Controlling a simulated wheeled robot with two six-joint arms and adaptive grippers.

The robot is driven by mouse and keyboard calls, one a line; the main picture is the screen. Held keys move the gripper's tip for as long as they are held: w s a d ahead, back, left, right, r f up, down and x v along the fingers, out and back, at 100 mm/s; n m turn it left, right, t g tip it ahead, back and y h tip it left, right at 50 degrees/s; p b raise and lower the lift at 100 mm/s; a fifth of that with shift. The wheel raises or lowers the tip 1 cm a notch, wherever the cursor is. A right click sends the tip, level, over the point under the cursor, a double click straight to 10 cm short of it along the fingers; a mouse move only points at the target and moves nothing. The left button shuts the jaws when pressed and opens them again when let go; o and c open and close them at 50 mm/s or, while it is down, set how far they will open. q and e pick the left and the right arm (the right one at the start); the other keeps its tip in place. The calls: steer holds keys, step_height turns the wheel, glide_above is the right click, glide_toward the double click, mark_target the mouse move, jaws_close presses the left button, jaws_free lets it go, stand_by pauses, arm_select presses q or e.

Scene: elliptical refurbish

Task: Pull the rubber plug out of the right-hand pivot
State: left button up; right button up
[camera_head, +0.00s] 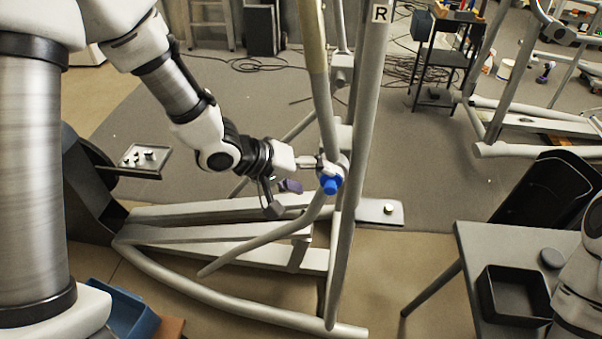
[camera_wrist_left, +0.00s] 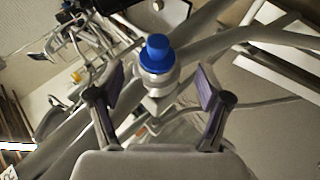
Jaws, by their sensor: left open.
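The blue rubber plug (camera_head: 330,186) sits in the end of the light grey pivot (camera_head: 342,160) on the elliptical's upright. In the left wrist view the plug (camera_wrist_left: 157,48) stands at the top of the pivot's metal collar (camera_wrist_left: 158,78). My left gripper (camera_head: 308,174) is open beside the pivot. In the left wrist view its two purple-padded fingers (camera_wrist_left: 160,88) stand on either side of the plug and collar, with gaps on both sides. My right gripper is not in view; only part of my right arm shows at the lower right edge.
An upright tube beside the pivot carries an "R" label (camera_head: 380,13). The elliptical's grey frame (camera_head: 230,293) spreads below. A blue bin (camera_head: 130,315) stands lower left.

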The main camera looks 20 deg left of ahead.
mark_target(326, 184)
arm_select(q)
steer(key=x, duration=0.4)
steer(key=shift+d, duration=0.4)
steer(key=shift+w+a+f, duration=0.1)
steer(key=shift+w+f, duration=0.05)
steer(key=shift+f, duration=0.05)
steer(key=shift+r, duration=0.1)
jaws_close()
